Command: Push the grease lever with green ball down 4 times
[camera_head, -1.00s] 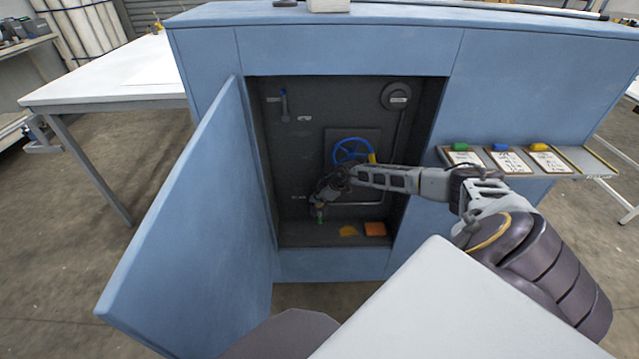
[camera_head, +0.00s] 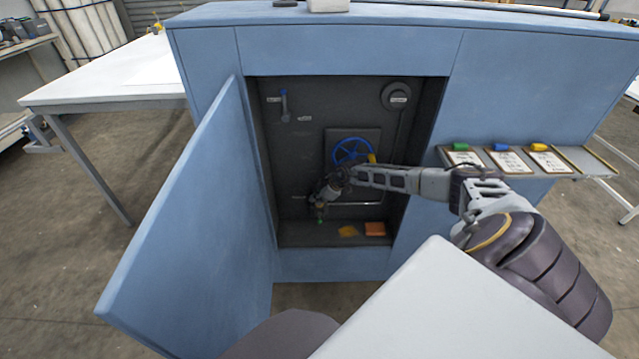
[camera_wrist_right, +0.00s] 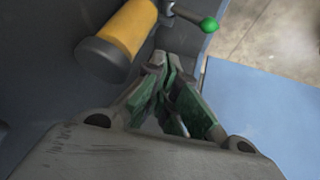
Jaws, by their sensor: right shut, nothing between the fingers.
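The grease lever's green ball (camera_wrist_right: 209,24) shows in the right wrist view, on a thin metal rod beside a yellow cylinder (camera_wrist_right: 128,28) with a grey end cap. In the head view a small green spot (camera_head: 321,221), probably the ball, sits low in the cabinet recess just below my right gripper (camera_head: 319,207). My right gripper (camera_wrist_right: 163,62) is shut and empty, its green-padded fingers together close to the rod and cylinder. I cannot tell if it touches the lever. The yellow cylinder is mostly hidden behind my gripper in the head view. My left gripper is not in view.
The open blue door (camera_head: 180,220) stands left of the recess. A blue handwheel (camera_head: 340,146) is behind my right wrist; a blue-tipped lever (camera_head: 284,104) is upper left. An orange block (camera_head: 375,229) and a yellow piece (camera_head: 347,231) lie on the recess floor. A tagged shelf (camera_head: 590,160) is right.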

